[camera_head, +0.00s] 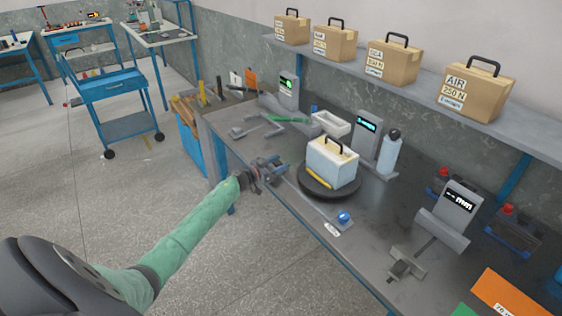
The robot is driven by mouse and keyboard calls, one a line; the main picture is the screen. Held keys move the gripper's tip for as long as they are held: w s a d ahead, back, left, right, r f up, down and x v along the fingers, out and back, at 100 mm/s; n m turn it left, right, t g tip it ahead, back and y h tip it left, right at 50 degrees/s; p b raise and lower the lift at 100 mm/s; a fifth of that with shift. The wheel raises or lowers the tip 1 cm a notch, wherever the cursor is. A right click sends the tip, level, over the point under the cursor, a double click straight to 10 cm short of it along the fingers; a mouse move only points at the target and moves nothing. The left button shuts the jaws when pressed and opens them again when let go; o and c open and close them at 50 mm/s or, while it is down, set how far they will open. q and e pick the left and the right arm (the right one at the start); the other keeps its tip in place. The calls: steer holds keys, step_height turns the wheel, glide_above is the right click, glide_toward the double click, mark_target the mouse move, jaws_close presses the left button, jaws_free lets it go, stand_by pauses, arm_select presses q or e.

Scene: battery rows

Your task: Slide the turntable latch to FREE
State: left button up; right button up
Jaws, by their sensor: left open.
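A dark round turntable (318,191) sits on the grey workbench, with a white box-like battery (331,166) with a black handle standing on it. A yellow stick-like piece (318,179) lies against the battery's front. A blue knob (344,217) is on the bench in front of the turntable, at the end of a thin grey bar. A small white label (332,229) is beside the knob; its text is too small to read. My left gripper (279,168) is open at the bench's front edge, left of the turntable and apart from the knob. My right gripper is out of view.
A white bottle (389,153) and a display unit (366,137) stand behind the turntable. A gauge with a screen (451,210) is at right. A shelf with several cardboard boxes (393,60) overhangs the back. The bench between turntable and right gauge is clear.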

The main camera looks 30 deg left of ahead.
arm_select(q)
steer(key=shift+w+d, duration=0.3)
steer(key=shift+w, duration=0.3)
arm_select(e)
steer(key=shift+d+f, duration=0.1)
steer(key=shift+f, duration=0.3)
arm_select(q)
steer(key=shift+c, duration=0.2)
